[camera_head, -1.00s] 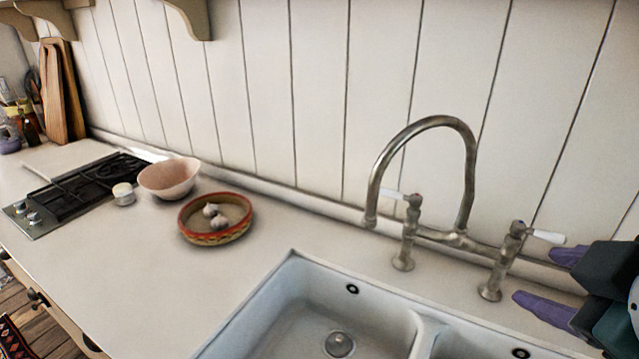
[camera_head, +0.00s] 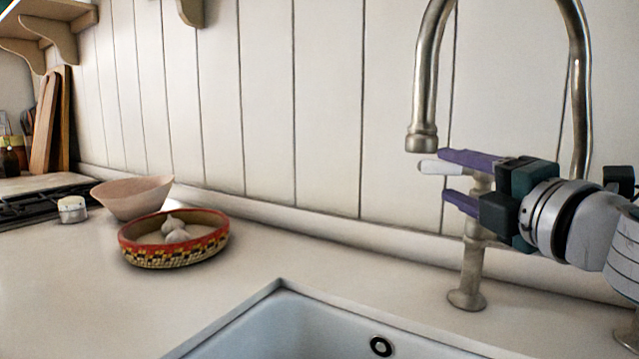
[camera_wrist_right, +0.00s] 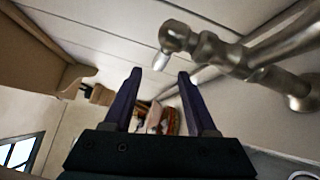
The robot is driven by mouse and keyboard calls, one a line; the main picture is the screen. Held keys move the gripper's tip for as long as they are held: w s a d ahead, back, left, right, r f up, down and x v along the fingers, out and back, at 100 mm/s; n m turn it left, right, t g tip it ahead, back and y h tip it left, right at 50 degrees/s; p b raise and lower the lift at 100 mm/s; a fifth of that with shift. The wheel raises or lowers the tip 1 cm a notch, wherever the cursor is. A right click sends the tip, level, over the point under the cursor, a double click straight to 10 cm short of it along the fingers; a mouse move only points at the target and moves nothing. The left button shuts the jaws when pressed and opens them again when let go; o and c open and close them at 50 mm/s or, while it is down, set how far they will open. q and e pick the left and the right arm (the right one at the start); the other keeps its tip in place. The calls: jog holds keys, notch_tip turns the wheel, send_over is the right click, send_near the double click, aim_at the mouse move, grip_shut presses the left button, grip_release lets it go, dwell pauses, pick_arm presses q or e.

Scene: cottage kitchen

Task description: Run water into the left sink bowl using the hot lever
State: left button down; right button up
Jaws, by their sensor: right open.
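The left lever of the metal tap has a white handle (camera_head: 436,167) pointing left on its upright post (camera_head: 468,270); the handle tip shows in the wrist view (camera_wrist_right: 161,61). I cannot read any hot mark. My right gripper (camera_head: 446,176) is open, its purple fingers close to the lever, one above and one below it in the head view. In the wrist view the handle tip appears between the fingertips (camera_wrist_right: 160,73); contact cannot be told. The curved spout (camera_head: 425,100) shows no water. The left sink bowl (camera_head: 310,330) is partly in view. My left gripper is not in view.
A patterned red-rimmed dish (camera_head: 150,257) with garlic and a pink bowl (camera_head: 130,198) stand on the white counter (camera_head: 80,300). A hob (camera_head: 35,203) lies farther left. The panelled wall (camera_head: 330,120) is close behind the tap.

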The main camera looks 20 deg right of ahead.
jog(key=w, duration=0.9)
jog(key=shift+w+d+r, duration=0.2)
jog(key=shift+d, duration=0.05)
grip_shut()
dwell(1.2)
